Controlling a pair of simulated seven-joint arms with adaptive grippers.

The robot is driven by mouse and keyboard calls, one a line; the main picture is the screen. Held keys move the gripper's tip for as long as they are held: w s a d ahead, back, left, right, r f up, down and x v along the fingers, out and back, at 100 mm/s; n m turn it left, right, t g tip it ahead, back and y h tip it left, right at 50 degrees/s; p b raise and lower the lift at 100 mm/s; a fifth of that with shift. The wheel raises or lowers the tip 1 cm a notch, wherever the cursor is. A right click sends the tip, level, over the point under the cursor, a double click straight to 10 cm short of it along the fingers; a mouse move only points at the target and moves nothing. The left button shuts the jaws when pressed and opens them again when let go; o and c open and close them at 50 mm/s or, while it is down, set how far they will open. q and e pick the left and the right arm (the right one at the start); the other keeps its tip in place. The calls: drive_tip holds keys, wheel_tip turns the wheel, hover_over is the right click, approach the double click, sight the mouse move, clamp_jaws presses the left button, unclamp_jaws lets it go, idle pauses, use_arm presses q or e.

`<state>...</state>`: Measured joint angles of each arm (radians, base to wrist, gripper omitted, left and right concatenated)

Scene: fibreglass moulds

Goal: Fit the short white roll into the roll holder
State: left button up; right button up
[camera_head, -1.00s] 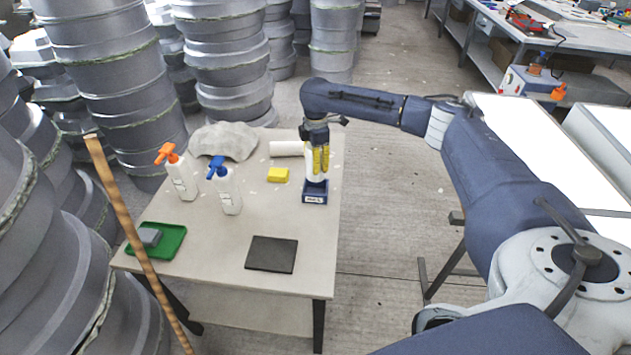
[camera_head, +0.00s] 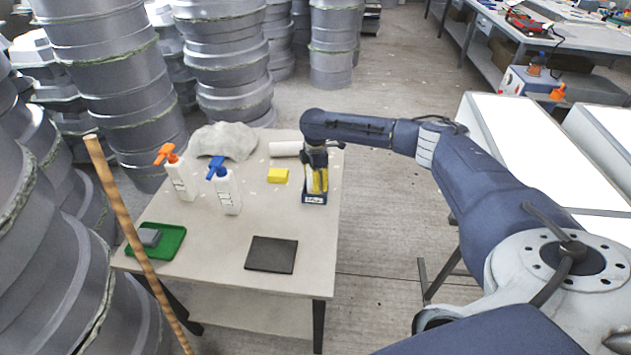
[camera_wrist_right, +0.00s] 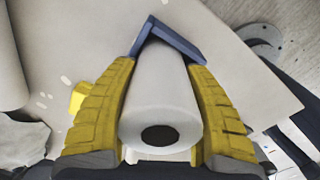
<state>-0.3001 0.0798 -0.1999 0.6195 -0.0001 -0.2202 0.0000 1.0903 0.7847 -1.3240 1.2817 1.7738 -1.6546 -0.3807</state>
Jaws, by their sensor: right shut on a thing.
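The short white roll (camera_wrist_right: 162,92) stands between the yellow fingers of my right gripper (camera_head: 316,184), which is shut on it. In the right wrist view its near end with the dark core hole faces the camera. The dark blue roll holder (camera_head: 314,199) with a white label sits near the right edge of the table. Its rim (camera_wrist_right: 180,38) shows around the far end of the roll in the wrist view. The roll's lower end is at or inside the holder; how deep it sits is hidden by the fingers. My left gripper is not in view.
On the table (camera_head: 215,235) are a longer white roll (camera_head: 285,149), a yellow block (camera_head: 277,175), an orange-topped bottle (camera_head: 181,180), a blue-topped bottle (camera_head: 227,190), a grey cloth (camera_head: 226,140), a dark mat (camera_head: 271,254) and a green tray (camera_head: 170,248). A wooden pole (camera_head: 130,230) leans at left.

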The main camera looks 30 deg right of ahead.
drive_tip(key=o, duration=1.3)
drive_tip(key=shift+f, duration=0.1)
wheel_tip(320, 180, up, 12)
drive_tip(key=shift+r, duration=0.15)
